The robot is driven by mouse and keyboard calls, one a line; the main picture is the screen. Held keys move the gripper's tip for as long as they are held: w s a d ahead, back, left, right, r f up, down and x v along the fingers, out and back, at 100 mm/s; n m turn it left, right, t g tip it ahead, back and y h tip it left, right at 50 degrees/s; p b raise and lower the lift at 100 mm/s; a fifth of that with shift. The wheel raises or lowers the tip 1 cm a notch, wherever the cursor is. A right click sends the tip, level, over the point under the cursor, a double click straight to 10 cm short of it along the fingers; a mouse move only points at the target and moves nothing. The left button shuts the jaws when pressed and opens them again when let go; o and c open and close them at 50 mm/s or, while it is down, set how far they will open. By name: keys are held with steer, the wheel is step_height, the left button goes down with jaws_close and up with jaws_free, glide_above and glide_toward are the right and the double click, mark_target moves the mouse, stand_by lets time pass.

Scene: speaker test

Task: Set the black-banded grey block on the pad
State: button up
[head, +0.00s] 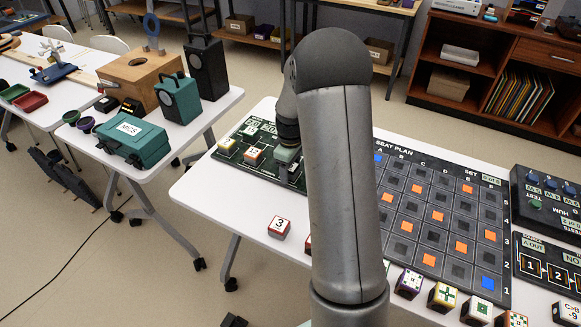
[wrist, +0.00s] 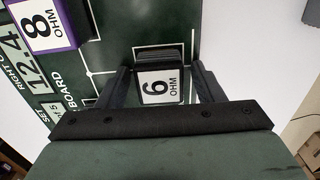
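In the wrist view, a block with a white top label (wrist: 158,87), marked with a 6 or 9 and "OHM", stands on the dark green board (wrist: 112,20). Its border is black and its visible side is dark and ridged; I cannot be sure it is the black-banded grey block. My gripper (wrist: 162,74) has one finger on each side of it, with gaps showing, so it looks open around the block. In the head view my gripper (head: 287,160) is low over the board (head: 222,160), and my arm hides much there. I cannot tell which marked area is the pad.
A purple-sided 8 OHM block (wrist: 42,25) stands nearby on the board. Other blocks, one yellow (head: 227,145) and one orange (head: 253,154), are left of my gripper. The seat plan grid (head: 455,240) lies to the right.

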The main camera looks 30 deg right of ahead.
step_height(320, 180, up, 12)
steer(key=s+a+r+m, duration=0.3)
steer(key=s+a+r, duration=0.1)
steer(key=s+a, duration=0.5)
steer(key=s+a+f+m, duration=0.1)
steer(key=s+a+m, duration=0.1)
steer(key=s, duration=0.7)
steer(key=s+a+f+m, duration=0.1)
steer(key=s+a, duration=0.3)
steer(key=s, duration=0.4)
steer(key=shift+s+a+f+m, duration=0.25)
steer(key=shift+s+a+m, duration=0.15)
steer(key=shift+m, duration=0.1)
steer(key=shift+r, duration=0.1)
step_height(320, 180, up, 3)
steer(key=p, duration=0.3)
steer(key=shift+a+r+p, duration=0.1)
steer(key=shift+r+p, duration=0.05)
steer(key=shift+p, duration=0.15)
